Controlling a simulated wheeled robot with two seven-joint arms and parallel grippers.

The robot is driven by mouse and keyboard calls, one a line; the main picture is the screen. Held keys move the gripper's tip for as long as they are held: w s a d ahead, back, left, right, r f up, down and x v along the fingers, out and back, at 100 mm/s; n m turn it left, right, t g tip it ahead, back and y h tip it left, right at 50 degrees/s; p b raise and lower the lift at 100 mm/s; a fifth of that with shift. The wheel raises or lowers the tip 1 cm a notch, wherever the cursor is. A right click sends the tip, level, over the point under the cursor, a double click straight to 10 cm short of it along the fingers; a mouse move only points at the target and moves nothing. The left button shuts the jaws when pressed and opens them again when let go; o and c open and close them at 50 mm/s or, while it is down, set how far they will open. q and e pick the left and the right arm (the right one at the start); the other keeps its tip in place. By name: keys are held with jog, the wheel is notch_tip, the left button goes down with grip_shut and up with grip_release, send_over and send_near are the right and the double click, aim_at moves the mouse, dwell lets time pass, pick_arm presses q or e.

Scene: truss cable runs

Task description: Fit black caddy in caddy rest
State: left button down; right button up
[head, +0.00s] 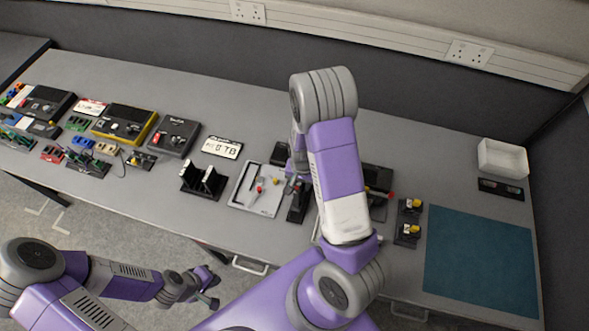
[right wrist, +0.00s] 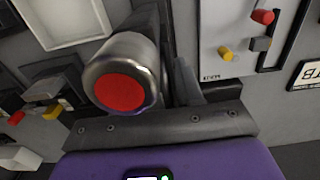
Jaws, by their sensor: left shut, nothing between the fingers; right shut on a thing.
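My right gripper (head: 294,186) is low over the table, partly hidden by its own arm in the head view. It is shut on a dark thing (right wrist: 152,22), apparently the black caddy, mostly hidden. A silver-rimmed cylinder with a red face (right wrist: 121,86) is close to the right wrist camera; I cannot tell whether it belongs to the held thing. A black block (head: 298,207) stands by the gripper in the head view. I cannot make out which black fixture is the caddy rest. My left gripper (head: 212,291) is shut and empty, off the table's front edge.
A pale tray with red and yellow pieces (head: 246,202) lies left of the right gripper. A black stand (head: 203,180) is farther left. Black fixtures with yellow parts (head: 409,224) are to the right. A teal mat (head: 482,262) gives clear room. A white bin (head: 502,158) stands far right.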

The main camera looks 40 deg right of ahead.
jog(key=shift+s+f+b, duration=0.2)
jog(key=shift+f+b, duration=0.65)
jog(key=shift+f, duration=0.05)
jog(key=shift+w+f+b, duration=0.1)
jog(key=shift+f+b, duration=1)
jog(key=shift+f, duration=0.2)
jog(key=shift+f, duration=0.15)
jog(key=shift+f+b, duration=0.45)
jog(key=shift+f+b, duration=0.3)
jog(key=shift+f, duration=0.05)
jog(key=o, duration=1.5)
